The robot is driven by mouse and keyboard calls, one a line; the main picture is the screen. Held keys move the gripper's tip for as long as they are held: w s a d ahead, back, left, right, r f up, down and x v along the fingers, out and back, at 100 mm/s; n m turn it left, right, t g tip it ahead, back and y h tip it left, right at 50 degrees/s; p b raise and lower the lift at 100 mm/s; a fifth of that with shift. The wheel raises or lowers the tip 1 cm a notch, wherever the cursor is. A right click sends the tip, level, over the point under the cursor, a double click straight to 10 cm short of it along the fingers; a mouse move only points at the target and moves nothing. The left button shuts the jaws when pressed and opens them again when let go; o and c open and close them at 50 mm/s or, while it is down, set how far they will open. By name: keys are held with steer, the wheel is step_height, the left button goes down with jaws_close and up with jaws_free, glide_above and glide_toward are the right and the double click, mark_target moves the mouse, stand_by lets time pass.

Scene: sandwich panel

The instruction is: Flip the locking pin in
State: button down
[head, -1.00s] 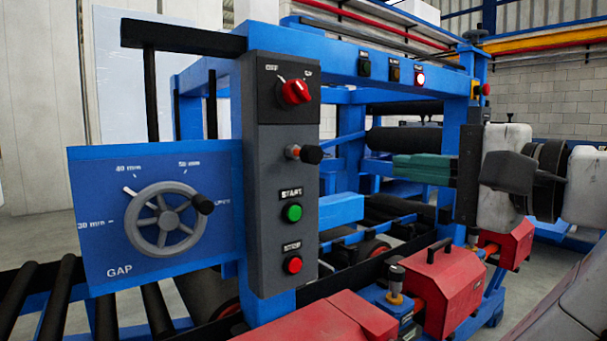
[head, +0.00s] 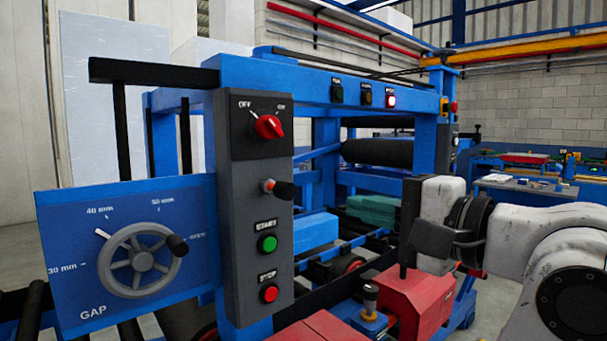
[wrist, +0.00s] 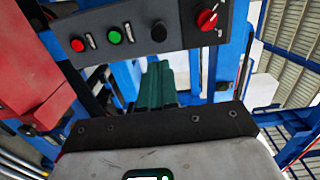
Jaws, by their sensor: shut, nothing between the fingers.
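A black-knobbed pin with an orange collar (head: 281,189) sticks out of the grey control panel (head: 238,215), between the red switch and the START button. Its dark round knob also shows in the wrist view (wrist: 159,32). I cannot tell whether this or the silver-topped pin with an orange collar (head: 370,297) on the low blue block is the locking pin. My gripper (head: 350,212) has teal fingers, shut and empty, right of the panel and apart from it in the picture. In the wrist view its fingers (wrist: 157,78) point up toward the panel.
The panel carries a red rotary switch (head: 268,127), green START button (head: 267,244) and red STOP button (head: 269,293). The GAP handwheel (head: 139,260) is at left. Red housings (head: 405,300) stand below my gripper. Blue frame beams and a black roller (head: 378,152) lie behind.

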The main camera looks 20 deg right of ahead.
mark_target(290, 191)
steer(key=p+x, duration=0.8)
steer(key=x, duration=0.4)
stand_by(0.5)
